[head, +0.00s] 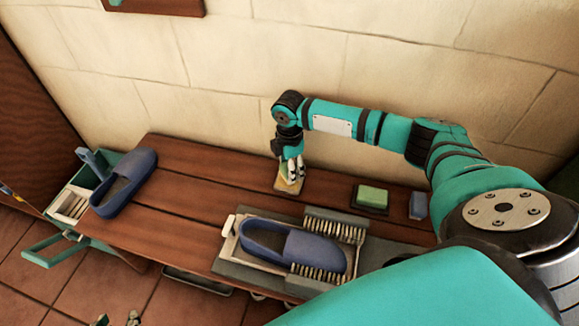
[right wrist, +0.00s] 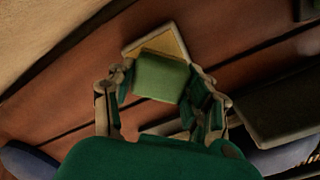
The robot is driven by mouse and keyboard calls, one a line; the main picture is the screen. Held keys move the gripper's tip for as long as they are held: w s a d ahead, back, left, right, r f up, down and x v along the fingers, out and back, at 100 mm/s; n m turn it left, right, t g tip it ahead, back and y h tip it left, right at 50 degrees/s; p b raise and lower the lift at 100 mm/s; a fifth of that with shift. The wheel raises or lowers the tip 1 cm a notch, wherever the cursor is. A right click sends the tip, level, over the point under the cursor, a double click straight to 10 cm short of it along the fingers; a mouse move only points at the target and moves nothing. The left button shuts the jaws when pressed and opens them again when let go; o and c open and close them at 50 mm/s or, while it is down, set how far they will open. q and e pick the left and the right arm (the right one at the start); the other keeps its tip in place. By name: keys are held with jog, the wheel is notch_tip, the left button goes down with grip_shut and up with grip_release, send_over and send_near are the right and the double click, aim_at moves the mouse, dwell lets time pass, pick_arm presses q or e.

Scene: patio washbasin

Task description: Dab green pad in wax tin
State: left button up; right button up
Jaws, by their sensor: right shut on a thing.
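My right gripper (head: 291,170) points down at the back of the wooden bench and is shut on a green pad. The green pad (right wrist: 160,77) shows clearly between its fingers in the right wrist view; in the head view little of it shows. The wax tin (head: 288,187) is a shallow square tin with yellowish wax, directly below the pad. It also shows in the right wrist view (right wrist: 137,49), partly covered by the pad. I cannot tell whether pad and wax touch. Two fingertips of my left gripper (head: 118,319) show apart at the bottom edge, empty.
A blue shoe (head: 295,248) lies in a tray between brushes at the front. Another blue shoe (head: 124,184) rests at the bench's left end beside a teal caddy (head: 43,252). A green block (head: 373,195) and a blue block (head: 418,206) sit right of the tin. The bench's middle is clear.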

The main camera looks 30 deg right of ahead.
jog(key=shift+r+p, duration=0.4)
jog(key=shift+r, duration=0.15)
jog(key=shift+r+p, duration=1.05)
jog(key=shift+p, duration=0.45)
pick_arm(q)
jog(key=s+a+g+y, duration=0.1)
jog(key=s+a+g, duration=0.3)
jog(key=s, duration=0.5)
pick_arm(e)
jog(key=shift+r, duration=0.1)
jog(key=shift+r+p, duration=0.5)
jog(key=shift+p, duration=0.2)
pick_arm(q)
notch_tip(320, 180, down, 11)
jog(key=w+d+g+p, duration=0.1)
jog(key=w, duration=0.1)
jog(key=shift+d, duration=0.35)
pick_arm(e)
jog(key=shift+r, duration=0.55)
